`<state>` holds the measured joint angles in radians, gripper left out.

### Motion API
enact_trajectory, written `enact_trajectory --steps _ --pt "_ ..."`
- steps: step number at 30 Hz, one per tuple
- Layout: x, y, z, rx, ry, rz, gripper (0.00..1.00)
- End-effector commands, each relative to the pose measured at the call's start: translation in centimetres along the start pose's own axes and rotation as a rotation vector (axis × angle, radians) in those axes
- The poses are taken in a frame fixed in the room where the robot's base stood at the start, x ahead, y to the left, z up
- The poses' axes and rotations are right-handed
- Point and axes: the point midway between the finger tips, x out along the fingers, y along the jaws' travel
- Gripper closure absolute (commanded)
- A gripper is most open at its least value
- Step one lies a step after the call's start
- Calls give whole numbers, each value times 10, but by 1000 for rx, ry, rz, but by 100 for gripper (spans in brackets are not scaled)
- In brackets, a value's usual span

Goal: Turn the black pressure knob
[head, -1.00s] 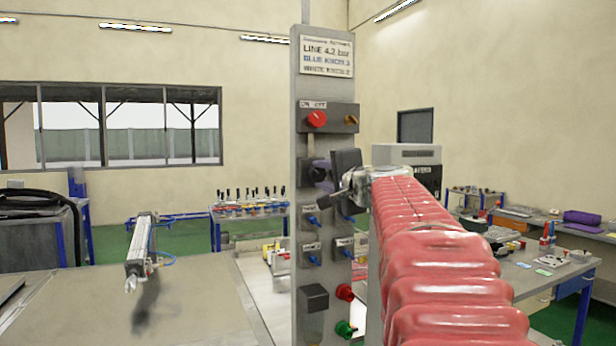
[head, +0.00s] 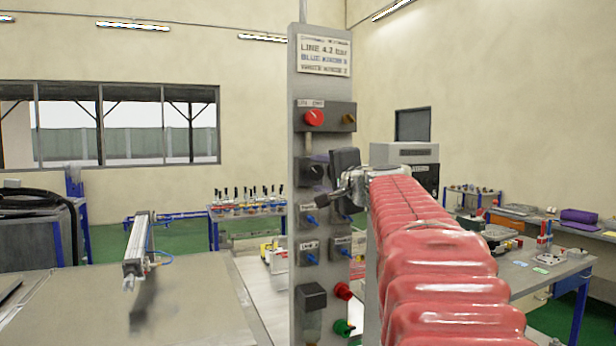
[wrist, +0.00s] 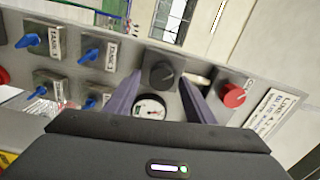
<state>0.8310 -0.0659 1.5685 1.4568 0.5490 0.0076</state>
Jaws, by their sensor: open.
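The black pressure knob (head: 313,172) is on the upper part of the upright grey panel (head: 306,222), below the red knob, in the head view. In the wrist view the black knob (wrist: 161,73) sits on a square dark block, with a round white gauge (wrist: 150,107) beside it. My gripper (head: 336,190) is open and empty, just right of the knob in the head view. In the wrist view the purple fingers of my gripper (wrist: 160,86) point towards the knob, one to each side of it. Contact with the knob cannot be seen.
A red knob (wrist: 232,94) is beside the black knob. Several blue-handled valves (wrist: 90,52) are on the other side. A black box (head: 312,298), a red button (head: 343,290) and a green button (head: 343,327) are lower on the panel. A table with a cylinder (head: 136,245) stands left.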

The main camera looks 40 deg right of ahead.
Motion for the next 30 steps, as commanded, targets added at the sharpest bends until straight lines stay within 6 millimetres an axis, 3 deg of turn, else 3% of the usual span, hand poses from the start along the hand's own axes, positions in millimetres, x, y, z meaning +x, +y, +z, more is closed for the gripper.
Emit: enact_trajectory --steps 8,30 --pt "-19 -1 -1 -1 2 -1 51" --pt "-125 1 -1 0 4 0 51"
